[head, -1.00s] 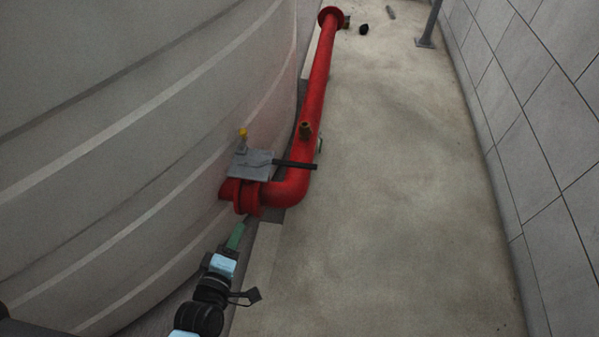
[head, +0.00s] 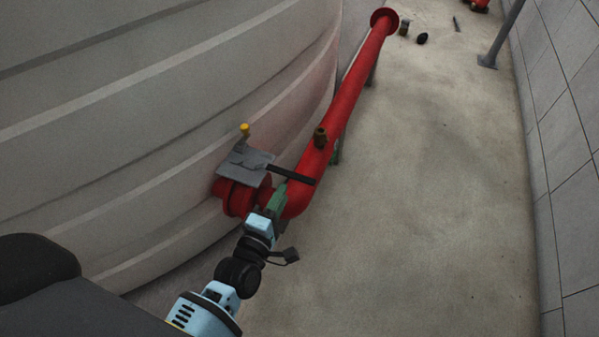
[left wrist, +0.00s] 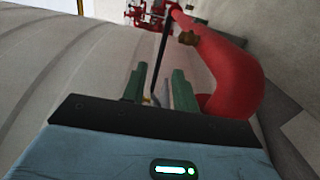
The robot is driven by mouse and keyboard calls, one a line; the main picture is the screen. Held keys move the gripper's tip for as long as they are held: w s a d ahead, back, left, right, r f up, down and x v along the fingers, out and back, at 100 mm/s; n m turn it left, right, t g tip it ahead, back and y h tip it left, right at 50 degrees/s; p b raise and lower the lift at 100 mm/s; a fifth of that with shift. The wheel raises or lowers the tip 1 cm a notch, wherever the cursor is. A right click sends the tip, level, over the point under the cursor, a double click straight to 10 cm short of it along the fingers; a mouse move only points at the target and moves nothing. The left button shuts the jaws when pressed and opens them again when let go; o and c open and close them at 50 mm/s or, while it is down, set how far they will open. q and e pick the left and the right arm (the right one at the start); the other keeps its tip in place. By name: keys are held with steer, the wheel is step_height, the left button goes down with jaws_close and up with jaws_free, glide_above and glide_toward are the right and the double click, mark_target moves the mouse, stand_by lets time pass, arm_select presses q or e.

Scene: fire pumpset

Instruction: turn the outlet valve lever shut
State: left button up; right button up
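The outlet valve has a flat grey plate (head: 246,160) on top of a red pipe fitting beside the tank. Its black lever (head: 292,174) sticks out to the right over the red pipe's bend. My left gripper (head: 280,190) is just below the lever, its green fingers pointing up at it. In the left wrist view the two green fingers (left wrist: 158,88) stand apart, and the black lever (left wrist: 162,48) shows as a thin rod in line with the gap between them. I cannot tell whether they touch it. My right gripper is in neither view.
The large ribbed tank (head: 150,100) fills the left. The red pipe (head: 345,100) runs away to a flange, with a brass fitting (head: 320,137) on it. Concrete floor (head: 430,200) lies open on the right, up to a tiled wall (head: 570,190).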

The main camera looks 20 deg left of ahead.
mark_target(292, 178)
arm_select(q)
steer(key=w+b, duration=0.2)
steer(key=w, duration=0.5)
steer(key=shift+w+d, duration=0.1)
steer(key=shift+w, duration=0.3)
steer(key=c, duration=0.5)
jaws_close()
